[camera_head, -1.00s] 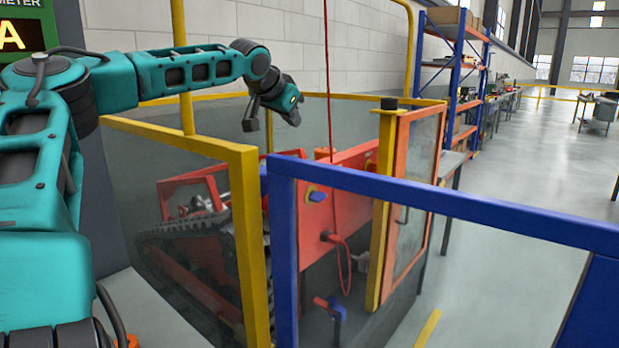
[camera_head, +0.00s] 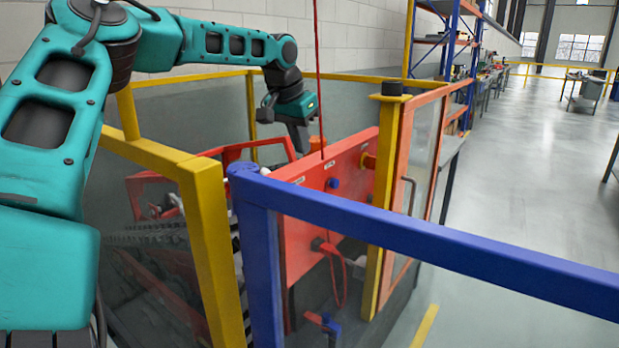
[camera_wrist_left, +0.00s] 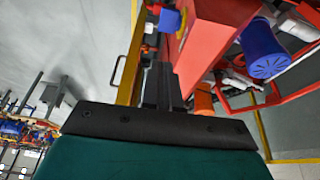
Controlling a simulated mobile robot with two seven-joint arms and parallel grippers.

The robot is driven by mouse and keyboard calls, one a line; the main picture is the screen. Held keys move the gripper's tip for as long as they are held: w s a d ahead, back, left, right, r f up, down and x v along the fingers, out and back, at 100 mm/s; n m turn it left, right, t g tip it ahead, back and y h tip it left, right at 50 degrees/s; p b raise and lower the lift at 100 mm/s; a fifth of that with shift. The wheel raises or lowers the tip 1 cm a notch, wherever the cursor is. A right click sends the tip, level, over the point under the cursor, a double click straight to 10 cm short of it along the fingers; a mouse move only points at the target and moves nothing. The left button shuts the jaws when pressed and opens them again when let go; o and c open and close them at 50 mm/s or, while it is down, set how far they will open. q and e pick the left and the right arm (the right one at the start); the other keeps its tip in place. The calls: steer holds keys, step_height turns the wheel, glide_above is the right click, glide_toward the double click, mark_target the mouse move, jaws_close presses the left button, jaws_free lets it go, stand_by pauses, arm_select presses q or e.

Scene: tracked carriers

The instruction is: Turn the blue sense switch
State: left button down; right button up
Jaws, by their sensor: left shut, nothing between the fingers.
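A round blue knob (camera_head: 333,184) sits on the side face of a red machine panel (camera_head: 300,225) in the head view. A blue part with yellow next to it shows at the top of the left wrist view (camera_wrist_left: 168,20); I cannot tell if it is the same knob. My left gripper (camera_head: 300,145) points down above and to the left of the knob, near the panel's top edge, apart from the knob. In the left wrist view its fingers (camera_wrist_left: 160,80) are together and empty. My right gripper is not in view.
A blue rail (camera_head: 430,235) and yellow frame (camera_head: 205,230) enclose the red tracked machine. A yellow post (camera_head: 385,190) and glazed door stand right of the panel. A red cable (camera_head: 317,80) hangs close by the gripper. A blue cylinder (camera_wrist_left: 262,48) and orange cylinder (camera_wrist_left: 204,100) are near.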

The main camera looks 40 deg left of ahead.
arm_select(q)
steer(key=x, duration=0.9)
steer(key=s+x, duration=0.1)
steer(key=x, duration=0.3)
steer(key=shift+w+f+b, duration=0.15)
steer(key=shift+f+b, duration=0.25)
steer(key=shift+f, duration=0.1)
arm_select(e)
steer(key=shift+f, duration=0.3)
arm_select(q)
steer(key=shift+f, duration=0.1)
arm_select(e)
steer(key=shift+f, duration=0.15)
